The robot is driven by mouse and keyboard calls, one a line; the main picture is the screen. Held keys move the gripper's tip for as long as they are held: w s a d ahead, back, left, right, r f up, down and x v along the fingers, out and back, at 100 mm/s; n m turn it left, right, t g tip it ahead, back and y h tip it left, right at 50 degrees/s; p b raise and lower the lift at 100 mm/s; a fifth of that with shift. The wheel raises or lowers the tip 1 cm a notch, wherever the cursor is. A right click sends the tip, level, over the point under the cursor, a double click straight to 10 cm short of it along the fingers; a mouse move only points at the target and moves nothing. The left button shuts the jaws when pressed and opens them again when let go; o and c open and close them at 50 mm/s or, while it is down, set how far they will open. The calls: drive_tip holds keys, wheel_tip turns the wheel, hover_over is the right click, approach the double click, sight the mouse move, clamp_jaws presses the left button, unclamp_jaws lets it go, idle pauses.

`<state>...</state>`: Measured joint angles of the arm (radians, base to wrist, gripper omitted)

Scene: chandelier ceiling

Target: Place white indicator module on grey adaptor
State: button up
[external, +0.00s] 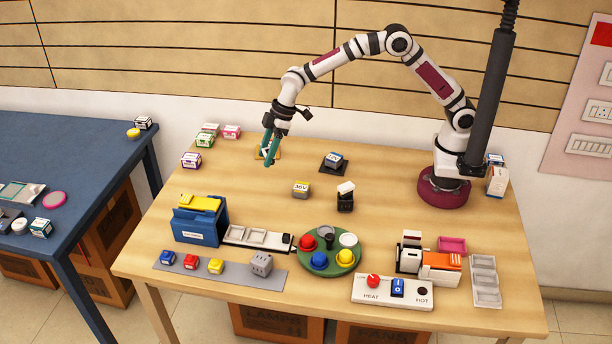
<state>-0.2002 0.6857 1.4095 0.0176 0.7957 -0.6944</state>
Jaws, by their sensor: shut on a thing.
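My gripper (268,152), with teal fingers, is at the back left of the wooden table. It is shut on a small white piece that looks like the white indicator module (265,150); the fingers hide much of it. A yellow-edged item (275,154) shows just behind the fingers, and I cannot tell whether the held piece touches it. A grey cube with dark holes, which looks like the grey adaptor (261,264), sits at the right end of a grey strip (237,275) at the front left, well away from my gripper.
Blue, red and yellow modules (190,261) sit on the strip. Behind it are a blue box (200,224) and a white tray (246,236). A green round tray (331,270) holds coloured domes. A grey-yellow block (301,190) and black stand (345,202) occupy the middle.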

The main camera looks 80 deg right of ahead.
drive_tip(key=s+a+r+n, duration=0.1)
drive_tip(key=a, duration=0.7)
drive_tip(key=s+a+r+n, duration=0.1)
drive_tip(key=s+a+n, duration=0.1)
drive_tip(key=a, duration=0.7)
hover_over(254, 262)
drive_tip(key=d, duration=0.2)
drive_tip(key=shift+g+y, duration=0.3)
drive_tip(key=f, duration=0.4)
drive_tip(key=s+f, duration=0.1)
drive_tip(key=f, duration=0.1)
drive_tip(key=shift+a+f, duration=0.15)
drive_tip(key=shift+f, duration=0.1)
drive_tip(key=f, duration=0.4)
drive_tip(key=shift+a, duration=0.3)
drive_tip(key=shift+f, duration=0.15)
drive_tip(key=shift+f, duration=0.1)
drive_tip(key=o, duration=1.3)
drive_tip(key=shift+o, duration=0.2)
